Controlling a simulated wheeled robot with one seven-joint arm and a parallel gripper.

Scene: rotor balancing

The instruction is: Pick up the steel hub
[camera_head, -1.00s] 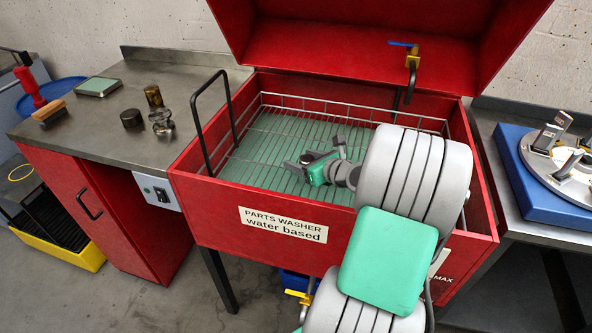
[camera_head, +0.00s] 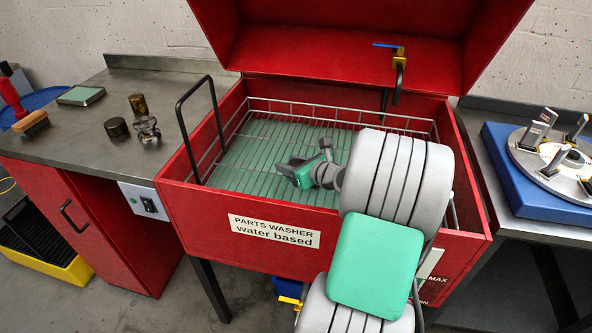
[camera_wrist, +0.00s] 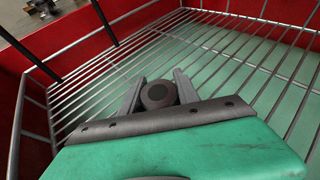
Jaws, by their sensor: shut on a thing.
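My gripper (camera_head: 285,167) is inside the basket of the red parts washer, low over its wire grid. In the wrist view my gripper (camera_wrist: 157,84) has its two grey fingers closed on either side of a dark round part, apparently the steel hub (camera_wrist: 158,96), with a small dark centre. It sits between the fingers near the palm. In the head view the held part cannot be made out apart from the dark fingers. Whether it touches the grid is unclear.
The washer (camera_head: 190,212) has a raised red lid, a black handle (camera_head: 183,130) and a tap (camera_head: 398,62). A blue-based fixture (camera_head: 515,190) stands right.

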